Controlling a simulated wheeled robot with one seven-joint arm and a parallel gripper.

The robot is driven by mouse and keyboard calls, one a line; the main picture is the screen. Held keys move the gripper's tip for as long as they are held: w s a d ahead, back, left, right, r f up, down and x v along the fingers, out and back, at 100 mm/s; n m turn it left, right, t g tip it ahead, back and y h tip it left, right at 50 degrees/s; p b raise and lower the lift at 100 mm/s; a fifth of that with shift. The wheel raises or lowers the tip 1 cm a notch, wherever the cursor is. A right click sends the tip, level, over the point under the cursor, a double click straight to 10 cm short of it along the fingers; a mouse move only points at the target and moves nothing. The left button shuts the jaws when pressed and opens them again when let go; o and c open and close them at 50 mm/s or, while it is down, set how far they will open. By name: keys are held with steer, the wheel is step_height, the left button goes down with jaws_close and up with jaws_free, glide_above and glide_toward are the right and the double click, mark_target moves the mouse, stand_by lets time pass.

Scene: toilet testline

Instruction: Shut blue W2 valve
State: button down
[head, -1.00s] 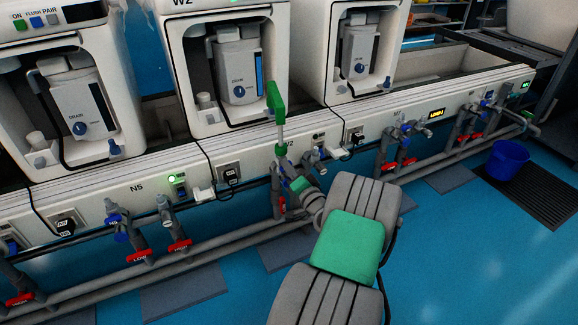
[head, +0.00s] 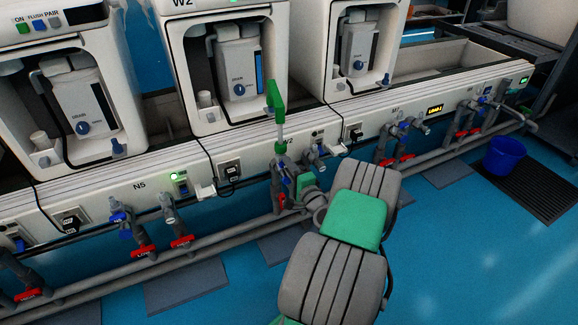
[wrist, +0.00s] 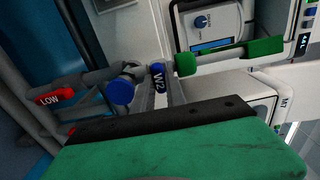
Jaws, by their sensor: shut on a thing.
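The blue W2 valve handle (wrist: 158,78) shows in the wrist view, its white W2 label turned sideways. It stands just beyond the black edge of my gripper (wrist: 160,118), whose green body fills the bottom of that view. My gripper (head: 290,182) is at the W2 pipes in the head view and is shut on the handle. A round blue knob (wrist: 121,91) sits left of the handle.
A red LOW valve (wrist: 55,96) is at the left of the wrist view. A blue bucket (head: 506,157) stands at the right. The blue floor (head: 460,260) is clear at lower right.

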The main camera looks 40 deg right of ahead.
stand_by(0.3)
steer(key=c, duration=1.4)
jaws_free()
steer(key=shift+o, duration=0.2)
steer(key=p+v, duration=0.1)
steer(key=v, duration=0.6)
steer(key=shift+s, duration=0.4)
steer(key=shift+a, duration=0.15)
